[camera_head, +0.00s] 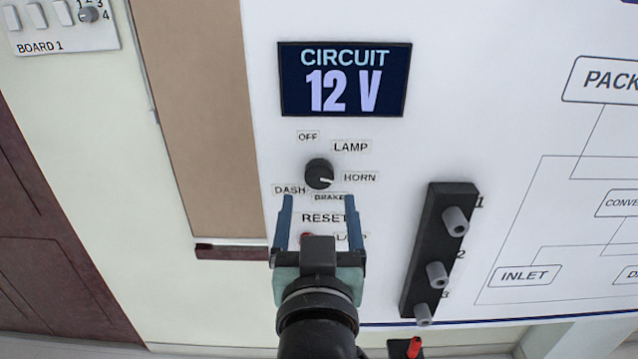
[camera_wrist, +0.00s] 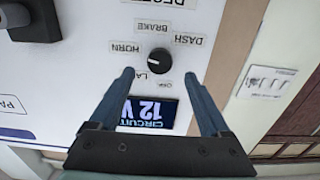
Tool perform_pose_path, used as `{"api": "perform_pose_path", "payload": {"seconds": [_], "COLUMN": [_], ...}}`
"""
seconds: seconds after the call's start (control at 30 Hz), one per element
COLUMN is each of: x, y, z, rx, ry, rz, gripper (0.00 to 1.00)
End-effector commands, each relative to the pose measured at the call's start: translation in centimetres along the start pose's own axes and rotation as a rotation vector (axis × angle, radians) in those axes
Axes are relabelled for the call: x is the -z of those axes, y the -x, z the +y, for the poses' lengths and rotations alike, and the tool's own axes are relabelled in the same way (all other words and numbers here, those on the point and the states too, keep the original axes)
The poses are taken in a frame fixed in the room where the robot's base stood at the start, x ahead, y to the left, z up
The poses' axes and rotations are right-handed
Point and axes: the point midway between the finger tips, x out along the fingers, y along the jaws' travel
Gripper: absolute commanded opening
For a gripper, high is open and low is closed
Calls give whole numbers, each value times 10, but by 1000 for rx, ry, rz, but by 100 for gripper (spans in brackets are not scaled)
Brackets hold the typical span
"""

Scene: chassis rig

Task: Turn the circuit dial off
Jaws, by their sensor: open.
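The circuit dial (camera_head: 319,174) is a round black knob on the white panel. Its white pointer line points right, toward the HORN label (camera_head: 359,177). Around it are the labels OFF (camera_head: 307,137) at the upper left, LAMP, DASH and BRAKE. The dial also shows in the wrist view (camera_wrist: 159,61), upside down, between and beyond my fingertips. The dark screen (camera_head: 345,80) above the dial reads CIRCUIT 12 V. My gripper (camera_head: 319,202) is open and empty, its blue fingers spread wide just below the dial in the head view. In the wrist view my gripper (camera_wrist: 159,76) appears apart from the dial.
A black strip with grey knobs (camera_head: 438,256), numbered 1 to 3, stands to the right. A RESET label (camera_head: 324,218) and a red button (camera_head: 307,237) lie partly behind my gripper. BOARD 1 (camera_head: 60,25) is at the upper left. The panel around the dial is flat.

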Motion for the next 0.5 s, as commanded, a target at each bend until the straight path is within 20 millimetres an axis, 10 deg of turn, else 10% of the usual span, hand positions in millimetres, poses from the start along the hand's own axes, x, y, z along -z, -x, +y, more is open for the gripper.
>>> {"api": "perform_pose_path", "payload": {"seconds": [0.5], "x": [1], "y": [-56], "z": [0], "rx": [0], "ry": [0], "rz": [1], "gripper": [81]}}
